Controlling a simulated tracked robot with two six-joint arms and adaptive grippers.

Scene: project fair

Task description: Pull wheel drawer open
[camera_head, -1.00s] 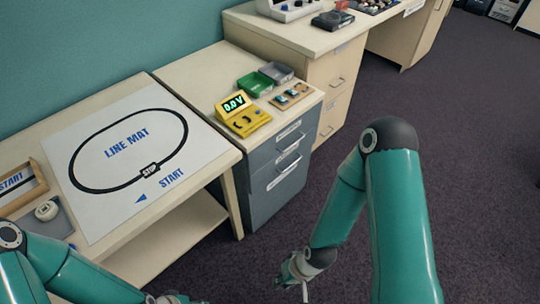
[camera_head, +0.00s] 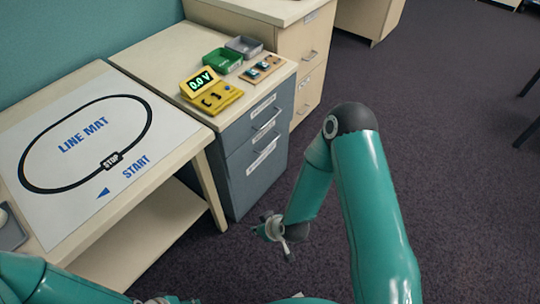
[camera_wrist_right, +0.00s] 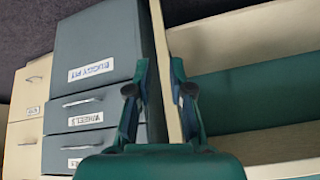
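The grey drawer cabinet (camera_head: 240,180) stands right of the line-mat table, its drawers looking shut. In the right wrist view, where the floor is at the top, a drawer front labelled WHEELS (camera_wrist_right: 112,117) has a bar handle (camera_wrist_right: 80,101). A larger drawer front (camera_wrist_right: 105,40) has a label that seems to read BUGGY KIT. My right gripper (camera_head: 275,228) is in front of the cabinet, low and apart from the handles. In its wrist view the fingers (camera_wrist_right: 160,92) are spread and empty. My left gripper cannot be made out at the bottom edge of the head view.
A table leg (camera_wrist_right: 164,70) shows between the right fingers, beyond them. The line-mat table (camera_head: 205,135) is at left. A yellow meter (camera_head: 212,95) and a green tray (camera_head: 222,61) sit on the cabinet. A tan cabinet (camera_head: 290,40) stands behind.

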